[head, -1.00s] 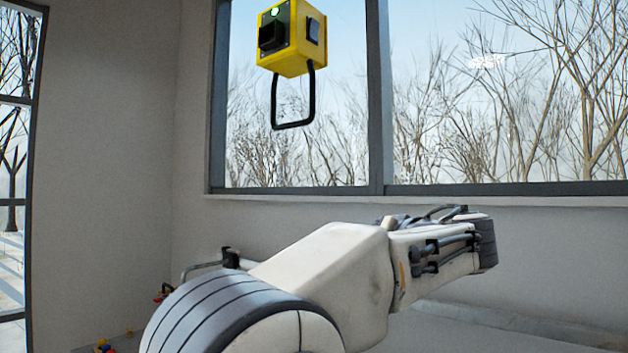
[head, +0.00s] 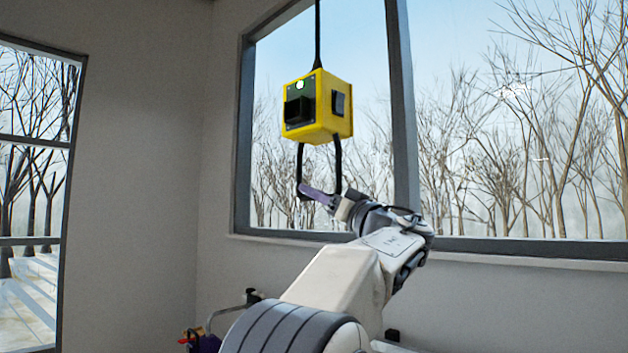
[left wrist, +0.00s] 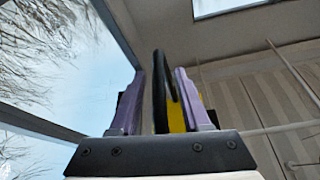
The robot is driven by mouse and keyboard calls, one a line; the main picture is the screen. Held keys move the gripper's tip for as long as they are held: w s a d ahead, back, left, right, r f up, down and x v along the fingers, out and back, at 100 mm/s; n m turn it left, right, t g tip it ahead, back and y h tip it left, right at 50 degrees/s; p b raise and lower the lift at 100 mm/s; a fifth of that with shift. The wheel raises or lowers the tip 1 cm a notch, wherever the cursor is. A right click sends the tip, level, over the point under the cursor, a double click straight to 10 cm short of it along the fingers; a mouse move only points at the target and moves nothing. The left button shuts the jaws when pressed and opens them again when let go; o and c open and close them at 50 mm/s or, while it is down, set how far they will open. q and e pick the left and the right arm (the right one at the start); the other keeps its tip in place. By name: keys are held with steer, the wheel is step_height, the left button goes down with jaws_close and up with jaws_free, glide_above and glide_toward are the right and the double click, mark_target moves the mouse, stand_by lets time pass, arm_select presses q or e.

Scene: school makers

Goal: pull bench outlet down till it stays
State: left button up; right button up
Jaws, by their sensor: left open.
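The bench outlet (head: 320,108) is a yellow box with dark sockets and a lit white spot, hanging from a black cord in front of the window. A black loop handle (head: 337,165) hangs below it. My left gripper (head: 318,193) is at the lower end of the loop, with its purple fingers across the loop's bottom. In the left wrist view the open purple fingers (left wrist: 155,100) stand on either side of the black handle (left wrist: 160,90), with a bit of the yellow outlet (left wrist: 176,115) behind. Whether the fingers touch the handle cannot be told. My right gripper is not in view.
A window with a grey frame (head: 400,120) stands behind the outlet, and its sill (head: 480,252) runs below. Small coloured items (head: 200,340) sit low on the left. The air left of the outlet is clear.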

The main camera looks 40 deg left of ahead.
arm_select(q)
steer(key=shift+w+a+r, duration=0.1)
steer(key=shift+a+r, duration=0.05)
steer(key=shift+a, duration=0.35)
jaws_close()
stand_by(1.2)
